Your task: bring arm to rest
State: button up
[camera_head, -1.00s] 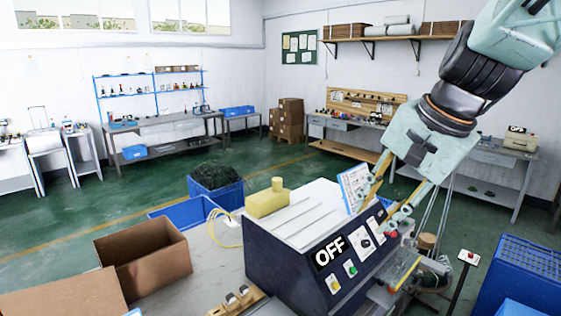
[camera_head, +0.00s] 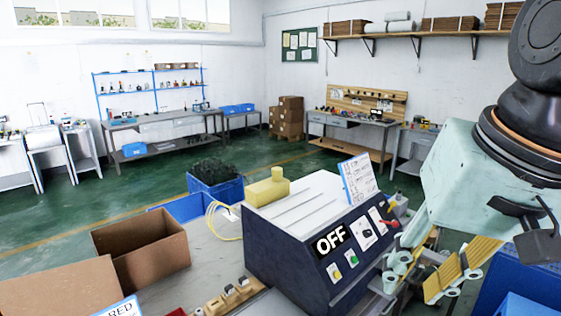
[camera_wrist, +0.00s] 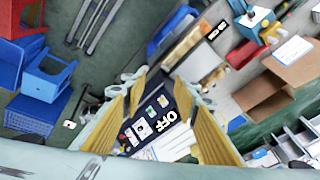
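My gripper (camera_head: 432,272) hangs at the right of the head view, to the right of the dark blue machine with the OFF sign (camera_head: 330,243). Its two yellow-padded fingers are apart, with nothing seen between them. In the wrist view the gripper (camera_wrist: 162,88) also shows its fingers spread, and the machine's panel (camera_wrist: 150,122) appears between and beyond them. I cannot tell the exact gap between the fingers and the machine. The fingertips are partly hidden in the head view.
A yellow block (camera_head: 267,190) and a sign card (camera_head: 358,180) are on the machine. An open cardboard box (camera_head: 142,262) stands on the bench at left. Blue crates (camera_head: 492,290) are at lower right, behind the gripper. The green floor (camera_head: 80,212) behind is mostly clear.

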jog(key=s+d+f+n+b, duration=0.1)
jog(key=s+f+n, duration=0.1)
jog(key=s, duration=0.6)
jog(key=shift+d+f+n+h+b, duration=0.35)
jog(key=shift+f+n+h+b, duration=0.05)
jog(key=shift+f, duration=0.5)
dwell(0.3)
